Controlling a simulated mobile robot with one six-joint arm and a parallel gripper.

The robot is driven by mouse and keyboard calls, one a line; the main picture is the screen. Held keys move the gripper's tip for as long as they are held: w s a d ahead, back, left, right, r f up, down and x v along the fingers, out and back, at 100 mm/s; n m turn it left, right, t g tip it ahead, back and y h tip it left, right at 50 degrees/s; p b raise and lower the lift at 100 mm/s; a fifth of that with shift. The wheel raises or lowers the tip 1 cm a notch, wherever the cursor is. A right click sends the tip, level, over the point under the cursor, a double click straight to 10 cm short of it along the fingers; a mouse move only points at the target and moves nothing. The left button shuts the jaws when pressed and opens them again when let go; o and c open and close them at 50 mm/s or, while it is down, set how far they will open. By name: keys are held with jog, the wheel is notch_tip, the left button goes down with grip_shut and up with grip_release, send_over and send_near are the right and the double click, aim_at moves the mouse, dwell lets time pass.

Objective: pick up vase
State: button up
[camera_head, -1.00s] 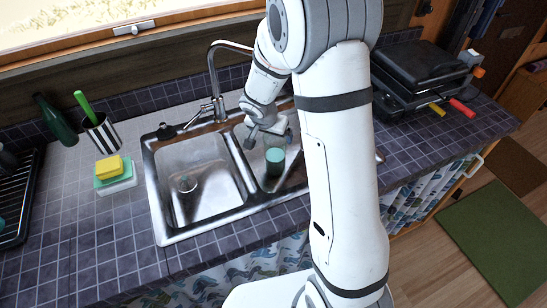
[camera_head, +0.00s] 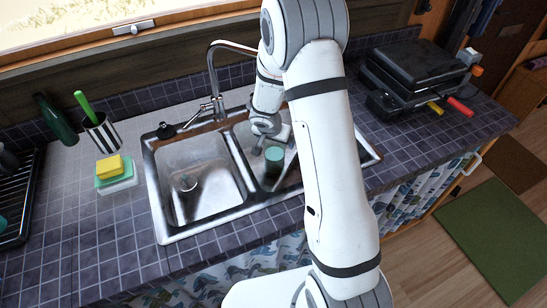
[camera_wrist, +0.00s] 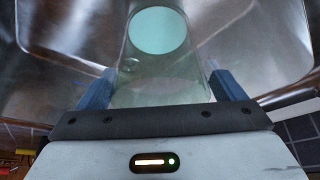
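The vase (camera_head: 274,158) looks like a clear glass vessel with a teal part, standing in the right basin of the sink (camera_head: 228,150). In the wrist view the vase (camera_wrist: 153,75) has see-through walls and a teal disc at its far end. My gripper (camera_head: 271,143) is down at the vase. Its two blue fingers are spread, one on each side of the glass, in the wrist view (camera_wrist: 162,88). A narrow gap seems to show beside the glass; I cannot tell whether either finger touches it. My gripper hides part of the vase in the head view.
A tall faucet (camera_head: 213,80) rises behind the sink. A yellow sponge (camera_head: 109,168), a striped cup (camera_head: 102,134) and a dark green bottle (camera_head: 56,120) are at the left. A black grill (camera_head: 412,73) stands at the right. Tiled counter (camera_head: 100,250) is clear in front.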

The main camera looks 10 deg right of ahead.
grip_shut()
dwell(0.8)
